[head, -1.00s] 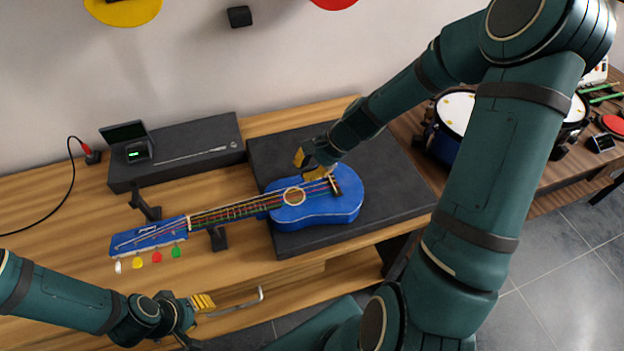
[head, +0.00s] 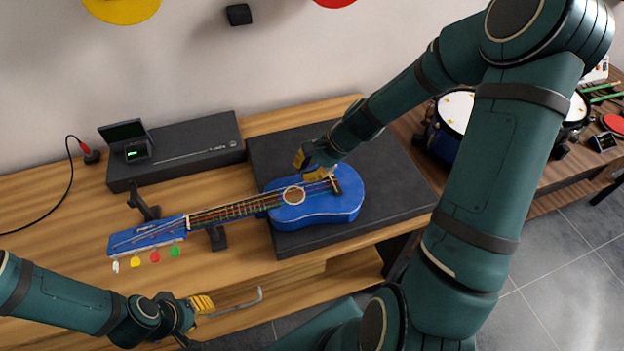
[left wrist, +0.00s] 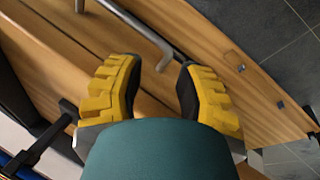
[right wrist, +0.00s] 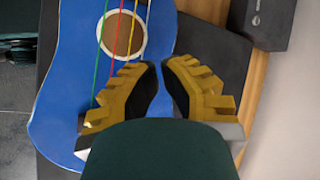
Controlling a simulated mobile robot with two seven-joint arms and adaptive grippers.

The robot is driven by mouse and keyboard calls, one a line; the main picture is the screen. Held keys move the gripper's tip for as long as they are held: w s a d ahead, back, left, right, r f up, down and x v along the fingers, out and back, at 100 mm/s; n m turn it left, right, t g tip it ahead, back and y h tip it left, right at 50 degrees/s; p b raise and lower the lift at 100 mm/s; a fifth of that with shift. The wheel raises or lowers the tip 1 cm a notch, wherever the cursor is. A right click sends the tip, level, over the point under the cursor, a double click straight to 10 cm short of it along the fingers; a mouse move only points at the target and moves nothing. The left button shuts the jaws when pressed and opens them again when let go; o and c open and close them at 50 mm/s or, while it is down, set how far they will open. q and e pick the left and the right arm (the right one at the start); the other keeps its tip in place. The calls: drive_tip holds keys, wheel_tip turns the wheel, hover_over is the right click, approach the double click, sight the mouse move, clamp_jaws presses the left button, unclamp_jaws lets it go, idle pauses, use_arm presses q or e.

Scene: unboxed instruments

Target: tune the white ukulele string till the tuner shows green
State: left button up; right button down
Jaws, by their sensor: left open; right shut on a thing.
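The blue ukulele (head: 318,208) lies with its body on a dark flat box and its headstock (head: 146,238) to the left. White (head: 115,265), yellow, red and green tuning pegs line the headstock's near edge. A small black tuner (head: 137,151) with a raised dark panel stands at the back left and shows a green light. My left gripper (head: 204,303) is open and empty, in front of and right of the pegs. My right gripper (head: 310,166) is over the ukulele's body near the strings. Its fingertips (right wrist: 163,75) are almost together; what they hold is hidden.
A long dark case (head: 190,155) lies behind the ukulele. Dark supports (head: 216,238) stand by the neck. A metal handle (head: 240,303) juts from the table front near my left gripper. A drum (head: 455,112) stands on the right table.

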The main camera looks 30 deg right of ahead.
drive_tip(key=shift+f+b, duration=0.25)
drive_tip(key=shift+b, duration=0.05)
idle(0.5)
drive_tip(key=shift+r, duration=0.1)
drive_tip(key=shift+r+p, duration=0.6)
drive_tip(key=shift+r, duration=0.05)
wheel_tip(320, 180, up, 5)
drive_tip(key=p, duration=0.4)
idle(0.3)
idle(2.0)
